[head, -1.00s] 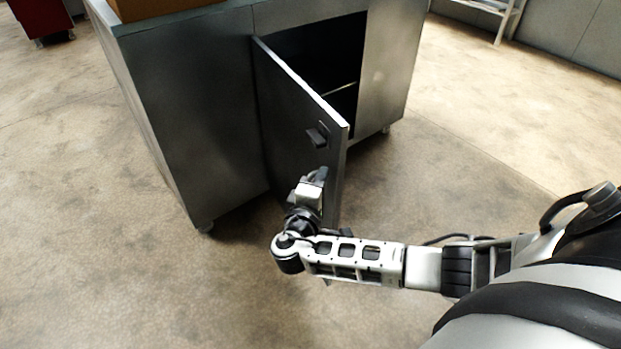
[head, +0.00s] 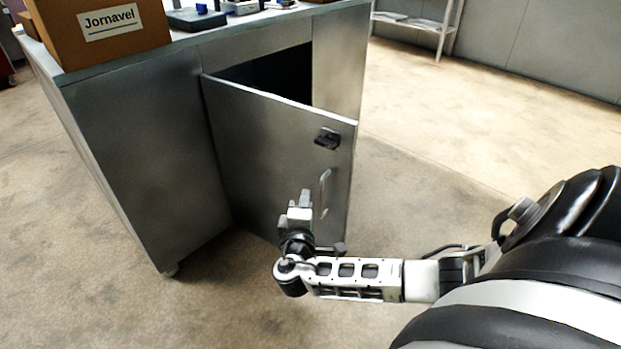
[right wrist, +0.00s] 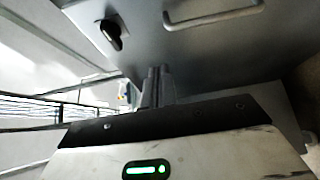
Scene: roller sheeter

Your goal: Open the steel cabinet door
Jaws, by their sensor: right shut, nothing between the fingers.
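The steel cabinet (head: 150,140) stands at the left and middle of the head view. Its door (head: 262,140) is swung part-way out from the left side of the opening, and a dark interior (head: 285,78) shows above it. The door's outer face carries a black latch (head: 327,138) and a bar handle (head: 324,193). My right gripper (head: 305,198) is shut and empty, in front of the door's lower part, left of the handle. In the right wrist view, the shut fingers (right wrist: 157,82) point toward the door face (right wrist: 210,60), with the latch (right wrist: 111,34) and handle (right wrist: 213,14) above. Contact cannot be told.
A cardboard box labelled Jornavel (head: 100,28) sits on the cabinet top, with small items (head: 196,18) beside it. A light metal rack (head: 420,22) stands at the back right. The floor (head: 440,120) right of the door is clear.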

